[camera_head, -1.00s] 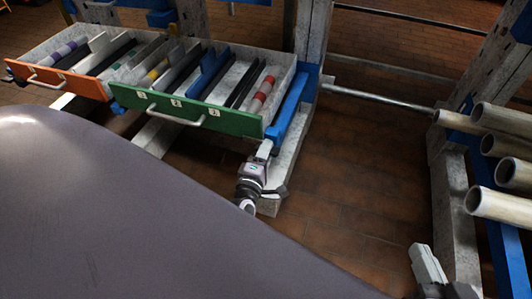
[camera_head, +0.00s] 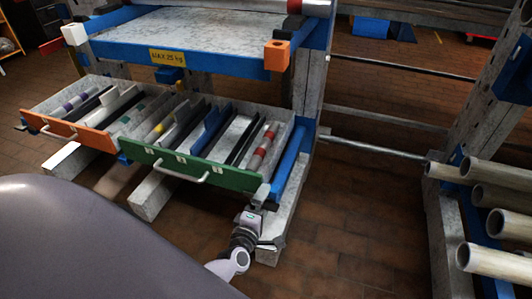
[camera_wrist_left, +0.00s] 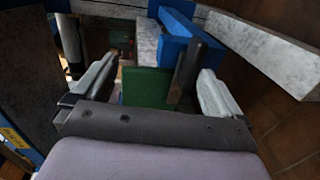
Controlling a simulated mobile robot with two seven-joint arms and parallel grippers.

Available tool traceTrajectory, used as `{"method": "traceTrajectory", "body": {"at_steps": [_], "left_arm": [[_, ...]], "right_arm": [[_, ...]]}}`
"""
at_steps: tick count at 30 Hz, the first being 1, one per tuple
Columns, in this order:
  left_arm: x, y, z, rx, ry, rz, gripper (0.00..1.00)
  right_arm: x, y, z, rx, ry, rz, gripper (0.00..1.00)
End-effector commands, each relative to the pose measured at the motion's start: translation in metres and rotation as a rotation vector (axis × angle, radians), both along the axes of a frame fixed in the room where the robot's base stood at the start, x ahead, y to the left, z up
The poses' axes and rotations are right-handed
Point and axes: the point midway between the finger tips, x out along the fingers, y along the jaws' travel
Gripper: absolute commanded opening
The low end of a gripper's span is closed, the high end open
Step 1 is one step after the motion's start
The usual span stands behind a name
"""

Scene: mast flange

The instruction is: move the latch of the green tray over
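The green tray (camera_head: 180,164) is a drawer with a green front and a pale handle, holding bars and tubes. My left gripper (camera_head: 262,195) is at the right end of its front, beside the blue rail. In the left wrist view the left gripper (camera_wrist_left: 158,70) is open, its two pale fingers well apart. A dark upright lever, which looks like the latch (camera_wrist_left: 189,66), stands between them, closer to the right finger and in front of blue parts. The green panel (camera_wrist_left: 146,88) shows beside it. Contact cannot be told. My right gripper is not in view.
An orange-fronted tray (camera_head: 75,136) is at the left. A blue shelf with a load-limit label (camera_head: 167,57) stands above the trays. A blue rail (camera_head: 291,163) runs along the tray's right side. Several pipes (camera_head: 490,210) stick out at the right. Brick floor (camera_head: 370,200) lies open between.

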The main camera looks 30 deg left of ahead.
Motion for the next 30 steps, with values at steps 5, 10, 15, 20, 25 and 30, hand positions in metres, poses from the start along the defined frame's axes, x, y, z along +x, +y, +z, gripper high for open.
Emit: {"method": "traceTrajectory", "body": {"at_steps": [5,10,15,20,25,30], "left_arm": [[0.023,0.003,0.115,0.008,-0.162,0.020,0.40],[0.022,0.003,0.138,0.005,-0.155,0.017,0.40],[0.022,0.002,0.150,0.003,-0.152,0.015,0.40],[0.022,0.002,0.152,0.003,-0.150,0.013,0.40],[0.022,0.002,0.151,0.003,-0.149,0.013,0.40],[0.023,-0.002,0.151,0.035,-0.141,-0.010,0.83]], "right_arm": [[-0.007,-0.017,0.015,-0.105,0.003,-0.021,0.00],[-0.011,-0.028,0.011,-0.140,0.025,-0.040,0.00],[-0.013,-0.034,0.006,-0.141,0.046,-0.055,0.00],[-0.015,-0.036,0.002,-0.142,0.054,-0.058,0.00],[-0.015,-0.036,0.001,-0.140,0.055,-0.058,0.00],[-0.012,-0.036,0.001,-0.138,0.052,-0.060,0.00]]}}
